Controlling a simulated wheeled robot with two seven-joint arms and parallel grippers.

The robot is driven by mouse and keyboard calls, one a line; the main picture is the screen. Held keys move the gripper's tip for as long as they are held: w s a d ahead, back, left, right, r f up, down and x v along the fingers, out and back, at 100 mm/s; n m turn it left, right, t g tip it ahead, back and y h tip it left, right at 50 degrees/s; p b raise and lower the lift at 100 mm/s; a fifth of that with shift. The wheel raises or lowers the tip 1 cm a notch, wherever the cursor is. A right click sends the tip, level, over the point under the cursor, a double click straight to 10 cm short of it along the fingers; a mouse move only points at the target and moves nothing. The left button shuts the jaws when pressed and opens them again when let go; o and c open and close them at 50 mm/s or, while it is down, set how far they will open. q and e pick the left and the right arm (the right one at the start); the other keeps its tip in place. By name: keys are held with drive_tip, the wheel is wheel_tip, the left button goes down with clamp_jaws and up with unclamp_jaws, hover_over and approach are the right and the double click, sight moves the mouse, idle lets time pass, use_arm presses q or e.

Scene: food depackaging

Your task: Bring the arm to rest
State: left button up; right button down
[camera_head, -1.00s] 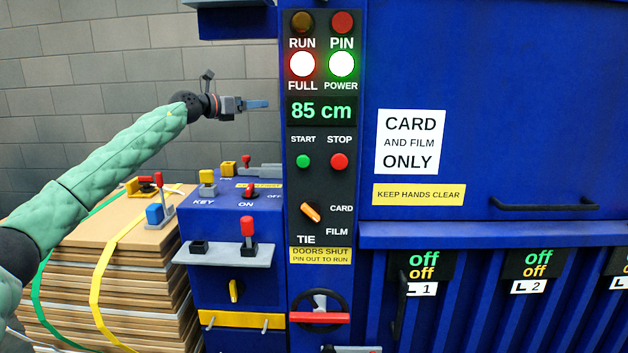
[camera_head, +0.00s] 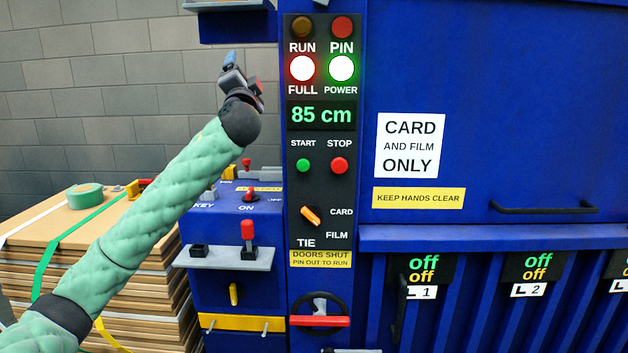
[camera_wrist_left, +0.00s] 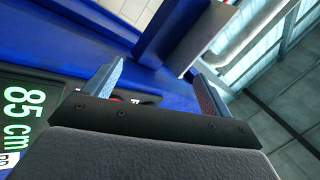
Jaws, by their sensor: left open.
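My left arm in its green quilted sleeve (camera_head: 165,200) reaches up from the lower left. My left gripper (camera_head: 230,62) is raised and points up, in front of the grey wall just left of the control panel. In the left wrist view the two blue-grey fingers of this gripper (camera_wrist_left: 158,72) stand apart with nothing between them. My right gripper is in neither view.
The blue baler's control panel (camera_head: 320,180) reads 85 cm, with FULL and POWER lit. A blue side box (camera_head: 215,275) carries a shelf (camera_head: 200,258) and a red-handled switch. A cardboard stack (camera_head: 60,250) with straps and a green tape roll (camera_head: 85,196) stands left.

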use_arm(q)
drive_tip(key=s+d+f+n+g+h+p, duration=0.15)
drive_tip(key=s+f+g, duration=0.4)
drive_tip(key=f, duration=0.85)
drive_tip(key=s+d+f+n+g+h+b, duration=0.1)
drive_tip(key=s+f+n+g, duration=0.1)
drive_tip(key=s+f, duration=0.85)
drive_tip(key=s+d+f+n+g+h+p, duration=0.15)
drive_tip(key=s+f+g, duration=0.25)
drive_tip(key=f, duration=1.2)
drive_tip(key=s+f+n+g, duration=0.1)
drive_tip(key=s+f+g, duration=0.3)
drive_tip(key=s+f, duration=1.3)
drive_tip(key=s+a+f+n+g+p, duration=0.1)
drive_tip(key=s+f+g, duration=0.4)
drive_tip(key=s+f, duration=1.3)
drive_tip(key=s+n, duration=0.1)
drive_tip(key=s, duration=0.3)
drive_tip(key=shift+s+h, duration=0.3)
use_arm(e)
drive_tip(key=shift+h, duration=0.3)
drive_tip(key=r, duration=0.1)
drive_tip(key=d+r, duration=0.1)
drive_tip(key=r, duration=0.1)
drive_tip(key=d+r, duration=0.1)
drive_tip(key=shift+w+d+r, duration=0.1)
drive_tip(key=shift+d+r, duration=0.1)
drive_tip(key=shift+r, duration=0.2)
